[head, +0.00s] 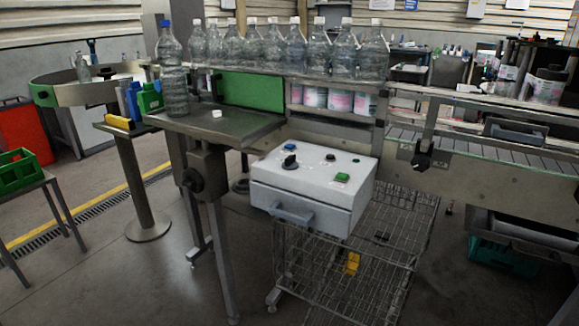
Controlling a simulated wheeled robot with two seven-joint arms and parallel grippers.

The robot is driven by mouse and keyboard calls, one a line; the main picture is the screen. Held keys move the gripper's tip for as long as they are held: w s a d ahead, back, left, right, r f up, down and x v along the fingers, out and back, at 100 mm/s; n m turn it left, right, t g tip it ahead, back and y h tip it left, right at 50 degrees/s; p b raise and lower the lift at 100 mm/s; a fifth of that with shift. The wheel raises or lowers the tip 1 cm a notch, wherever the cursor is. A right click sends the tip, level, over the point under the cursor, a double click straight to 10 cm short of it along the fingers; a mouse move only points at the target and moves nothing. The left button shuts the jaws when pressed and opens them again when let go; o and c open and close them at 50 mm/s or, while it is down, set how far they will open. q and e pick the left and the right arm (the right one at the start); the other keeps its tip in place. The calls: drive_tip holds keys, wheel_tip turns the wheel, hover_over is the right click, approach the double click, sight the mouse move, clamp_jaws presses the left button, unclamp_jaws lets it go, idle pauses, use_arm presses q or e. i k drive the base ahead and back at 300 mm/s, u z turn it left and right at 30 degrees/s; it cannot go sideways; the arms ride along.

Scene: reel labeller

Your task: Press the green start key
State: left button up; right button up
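A white control box (316,172) stands in the middle of the head view, beside the labelling machine. On its sloped top, the green key (342,177) sits near the front right edge. A blue key (291,146) is at the back left, with a black rotary knob (290,161) in front of it. Nothing covers the green key. Neither of my grippers shows in the head view.
A grey handle (291,214) sticks out from the box front. A wire basket (340,265) stands below it. Several clear bottles (273,45) line the conveyor behind. A tall blue-capped bottle (173,75) and a white cap (217,113) are on the metal plate at left.

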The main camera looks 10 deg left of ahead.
sight(340, 176)
drive_tip(key=u, duration=0.25)
drive_tip(key=i, duration=1)
drive_tip(key=z, duration=1.9)
drive_tip(key=k, duration=0.95)
drive_tip(key=u, duration=0.85)
drive_tip(key=i, duration=0.2)
drive_tip(key=u, duration=0.1)
